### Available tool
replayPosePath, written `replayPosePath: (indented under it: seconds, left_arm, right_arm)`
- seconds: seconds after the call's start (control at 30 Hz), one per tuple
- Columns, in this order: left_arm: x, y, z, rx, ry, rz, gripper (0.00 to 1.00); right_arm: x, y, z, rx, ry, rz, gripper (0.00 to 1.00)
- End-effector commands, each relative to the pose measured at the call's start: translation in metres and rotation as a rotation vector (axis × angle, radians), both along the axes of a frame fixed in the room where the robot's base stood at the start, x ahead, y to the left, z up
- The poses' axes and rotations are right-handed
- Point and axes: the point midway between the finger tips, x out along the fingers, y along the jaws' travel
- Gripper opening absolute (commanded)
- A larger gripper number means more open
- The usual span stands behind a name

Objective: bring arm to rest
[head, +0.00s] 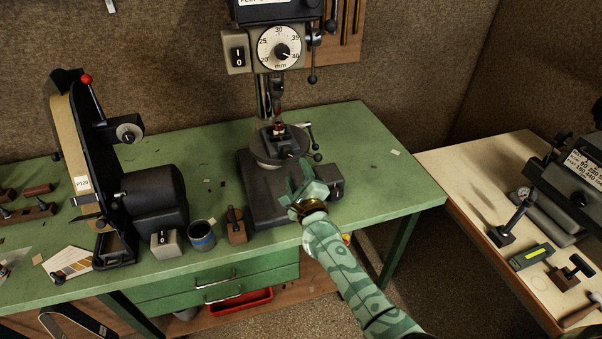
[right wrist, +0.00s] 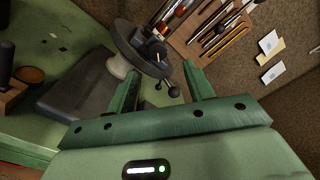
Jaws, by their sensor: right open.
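My right gripper (head: 306,181) is open and empty in the head view. It hangs in front of the drill press, above the right part of the press's dark base (head: 262,208). In the right wrist view its two green fingers (right wrist: 163,88) stand apart with nothing between them. The drill press's round table (head: 268,146) lies beyond the fingertips and holds a small vise with a copper-coloured piece (head: 279,128) in it. Whether the fingers touch any part of the press cannot be told. My left gripper is out of view.
The green bench (head: 375,165) is mostly bare right of the press. A belt sander (head: 95,165), a dark cup (head: 201,236) and a small wooden block (head: 236,228) stand to the left. A pale table (head: 455,172) with a machine and tools stands at the right.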

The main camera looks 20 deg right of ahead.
Motion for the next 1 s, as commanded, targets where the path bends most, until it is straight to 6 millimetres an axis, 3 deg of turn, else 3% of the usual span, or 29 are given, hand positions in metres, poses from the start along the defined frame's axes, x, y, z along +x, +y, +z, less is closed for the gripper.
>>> replayPosePath:
  seconds: [0.17, 0.4, 0.53, 0.6, 0.67, 0.77, 0.83, 1.0]
  left_arm:
    - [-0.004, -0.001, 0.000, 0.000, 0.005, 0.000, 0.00]
    - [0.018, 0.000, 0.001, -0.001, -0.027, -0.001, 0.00]
    - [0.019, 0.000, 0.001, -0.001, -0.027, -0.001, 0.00]
    - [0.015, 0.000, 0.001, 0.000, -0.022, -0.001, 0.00]
    - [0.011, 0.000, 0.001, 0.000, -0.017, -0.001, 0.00]
    - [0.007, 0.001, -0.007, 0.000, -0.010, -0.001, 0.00]
    - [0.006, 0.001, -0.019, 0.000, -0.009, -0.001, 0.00]
    - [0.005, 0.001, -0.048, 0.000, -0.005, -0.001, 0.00]
  right_arm:
    - [0.000, 0.001, 0.001, 0.001, -0.003, -0.002, 0.52]
    - [0.000, 0.001, 0.002, 0.001, -0.003, -0.002, 0.52]
    - [0.000, 0.001, 0.002, -0.015, -0.004, -0.002, 0.52]
    - [0.000, 0.004, 0.001, -0.101, 0.001, 0.011, 0.52]
    - [-0.001, 0.011, -0.011, -0.298, 0.021, 0.047, 0.52]
    - [-0.019, 0.021, -0.084, -0.789, 0.119, 0.177, 0.52]
    - [-0.042, 0.021, -0.147, -1.045, 0.188, 0.279, 0.52]
    - [-0.121, 0.008, -0.287, -1.493, 0.324, 0.561, 0.52]
